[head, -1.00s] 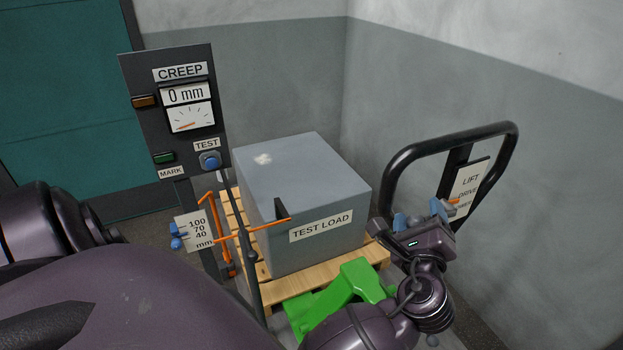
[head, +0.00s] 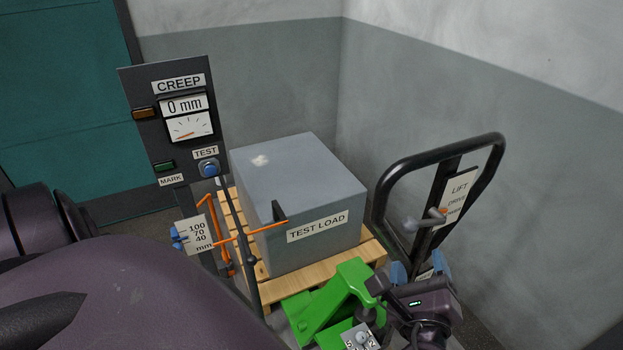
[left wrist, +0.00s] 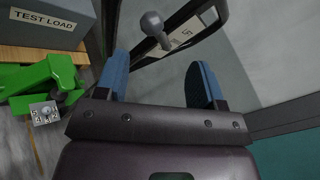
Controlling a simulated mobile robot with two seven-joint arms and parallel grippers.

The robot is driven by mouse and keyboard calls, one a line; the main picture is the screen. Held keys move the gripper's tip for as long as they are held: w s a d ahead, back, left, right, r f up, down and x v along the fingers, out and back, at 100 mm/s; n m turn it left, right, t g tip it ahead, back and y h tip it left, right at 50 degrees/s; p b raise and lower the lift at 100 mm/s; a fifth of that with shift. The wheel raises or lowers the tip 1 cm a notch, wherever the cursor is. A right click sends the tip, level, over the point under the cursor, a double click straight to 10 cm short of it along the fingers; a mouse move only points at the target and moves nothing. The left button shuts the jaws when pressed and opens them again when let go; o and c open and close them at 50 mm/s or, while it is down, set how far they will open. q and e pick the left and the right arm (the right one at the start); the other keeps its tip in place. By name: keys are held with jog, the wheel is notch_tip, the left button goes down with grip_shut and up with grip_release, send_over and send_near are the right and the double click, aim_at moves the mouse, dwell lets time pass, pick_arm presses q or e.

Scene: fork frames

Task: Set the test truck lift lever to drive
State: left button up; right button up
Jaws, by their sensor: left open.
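The test truck's black loop handle (head: 497,158) stands at the right, with a LIFT, DRIVE and lower-row label plate (head: 460,190). Its lift lever has a grey ball knob (head: 410,224) and an orange mark beside the label's lower rows; which row it marks is unclear. My left gripper (head: 420,262) is open and empty, below the knob and apart from it. In the left wrist view, the knob (left wrist: 152,22) shows ahead of the gap between the blue fingers (left wrist: 160,78). My right gripper is not in view.
A grey TEST LOAD block (head: 300,190) sits on a wooden pallet (head: 290,286). The green truck body (head: 330,300) is left of my gripper. A CREEP panel (head: 170,120) reading 0 mm and an orange gauge arm (head: 245,236) stand left. Grey walls close the back and right.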

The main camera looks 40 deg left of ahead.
pick_arm(q)
jog(key=s+a+f+n+g+h+b, duration=0.1)
jog(key=a+f+n+h, duration=0.15)
jog(key=f, duration=0.65)
jog(key=s+a+f+n+g+h+b, duration=0.15)
jog(key=f+n+h, duration=0.25)
jog(key=f, duration=0.4)
jog(key=s+a+f+n+h+b, duration=0.1)
jog(key=s+a+f+n+h, duration=0.2)
jog(key=s+a+f+n, duration=0.5)
jog(key=shift+s+a+f+n+g, duration=0.25)
jog(key=shift+a+f+n, duration=0.9)
jog(key=shift+n, duration=1.7)
jog(key=shift+w+d+f, duration=0.15)
jog(key=shift+d+f, duration=0.05)
jog(key=shift+d, duration=0.05)
